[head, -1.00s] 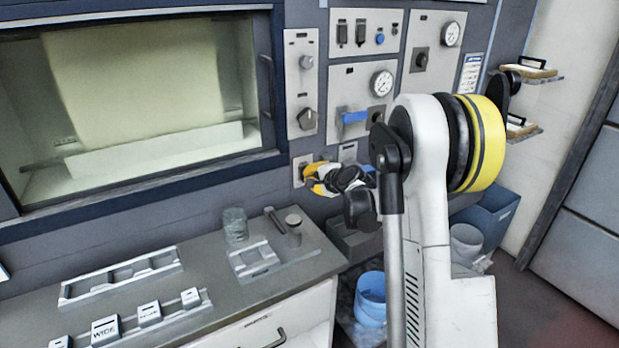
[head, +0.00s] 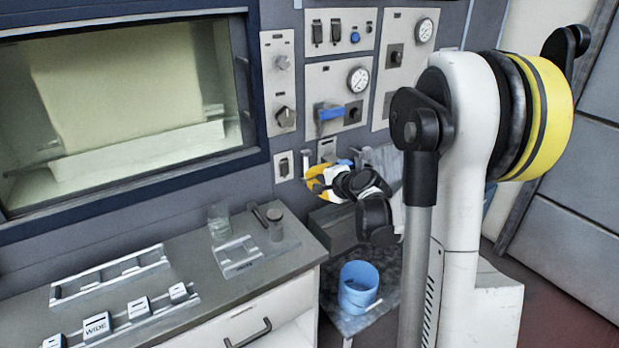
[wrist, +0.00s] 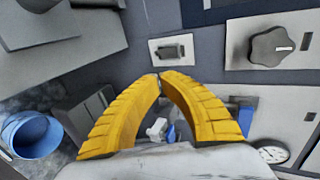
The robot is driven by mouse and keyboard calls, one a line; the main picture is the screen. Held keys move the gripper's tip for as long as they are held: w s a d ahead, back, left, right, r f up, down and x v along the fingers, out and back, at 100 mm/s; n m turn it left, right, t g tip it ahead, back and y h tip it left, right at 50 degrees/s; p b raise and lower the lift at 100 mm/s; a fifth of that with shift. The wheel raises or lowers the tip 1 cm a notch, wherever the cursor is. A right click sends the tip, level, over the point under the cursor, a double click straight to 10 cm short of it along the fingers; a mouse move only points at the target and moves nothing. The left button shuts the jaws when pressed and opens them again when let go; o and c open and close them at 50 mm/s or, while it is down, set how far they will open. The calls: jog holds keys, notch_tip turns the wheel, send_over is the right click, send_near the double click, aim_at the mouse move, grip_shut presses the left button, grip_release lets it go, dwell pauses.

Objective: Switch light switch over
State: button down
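The light switch (head: 284,165) is a small dark switch on a pale wall plate, below the knob panel and right of the window. It also shows in the wrist view (wrist: 171,50), just beyond my fingertips; which way it is set is too small to tell. My gripper (head: 308,178) has yellow ribbed fingers and is right of the switch plate in the head view. In the wrist view my fingertips (wrist: 160,78) meet with nothing visible between them. They look apart from the switch, which is uncovered in both views.
A panel with a dark rotary knob (head: 286,117) is above the switch. A blue-handled panel (head: 330,112) with a gauge is up and right. The counter (head: 200,262) below holds a glass jar (head: 219,222) and trays. A blue bucket (head: 358,288) stands lower right.

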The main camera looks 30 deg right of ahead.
aim_at(285, 169)
jog(key=shift+f, duration=0.1)
jog(key=shift+s+f, duration=0.45)
jog(key=shift+f, duration=0.1)
jog(key=shift+a, duration=0.1)
jog(key=b+x, duration=0.1)
jog(key=x, duration=0.3)
jog(key=b+x, duration=0.1)
jog(key=x, duration=0.3)
jog(key=b+x, duration=0.2)
jog(key=x, duration=0.2)
jog(key=shift+w+r, duration=0.15)
jog(key=shift+w, duration=0.95)
jog(key=shift+a, duration=0.1)
